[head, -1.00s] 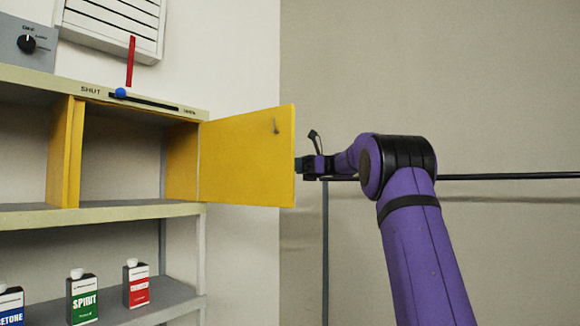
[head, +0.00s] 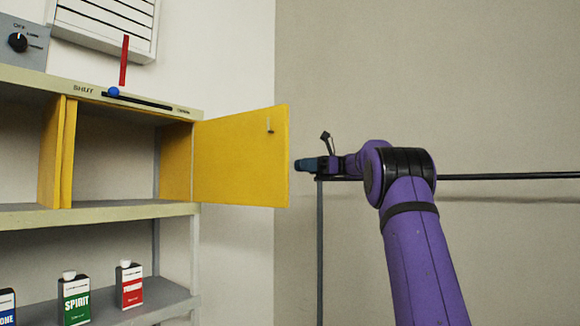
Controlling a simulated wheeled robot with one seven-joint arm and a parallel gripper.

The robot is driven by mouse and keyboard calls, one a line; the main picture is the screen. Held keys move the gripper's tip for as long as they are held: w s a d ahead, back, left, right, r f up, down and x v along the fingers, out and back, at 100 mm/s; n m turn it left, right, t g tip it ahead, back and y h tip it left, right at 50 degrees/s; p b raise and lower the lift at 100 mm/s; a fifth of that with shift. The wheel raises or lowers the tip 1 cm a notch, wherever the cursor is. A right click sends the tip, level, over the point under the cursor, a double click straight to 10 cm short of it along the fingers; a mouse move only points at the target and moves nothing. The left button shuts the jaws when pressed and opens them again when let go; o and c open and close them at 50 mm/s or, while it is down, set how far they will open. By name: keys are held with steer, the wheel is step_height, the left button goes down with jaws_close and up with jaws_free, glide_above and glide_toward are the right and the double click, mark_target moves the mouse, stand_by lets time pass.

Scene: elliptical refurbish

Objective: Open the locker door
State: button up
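The yellow locker door (head: 240,156) stands swung open to the right of the shelf unit, with its broad face toward me. A small grey knob (head: 269,125) sits near its upper right. The locker compartment (head: 115,155) behind it is open and looks empty. My gripper (head: 299,165) is just right of the door's free edge, with a narrow gap showing between them. Its fingers are seen side-on and small, so I cannot tell whether they are open or shut. Nothing shows in them.
A slider (head: 113,92) with a blue knob sits at its SHUT end above the compartment. Bottles, including a green SPIRIT one (head: 74,300), stand on the lower shelf (head: 165,300). A dark horizontal rail (head: 510,177) runs along the right wall behind my arm.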

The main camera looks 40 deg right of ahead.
steer(key=v, duration=0.4)
steer(key=shift+d, duration=0.2)
steer(key=shift+s, duration=0.1)
stand_by(0.4)
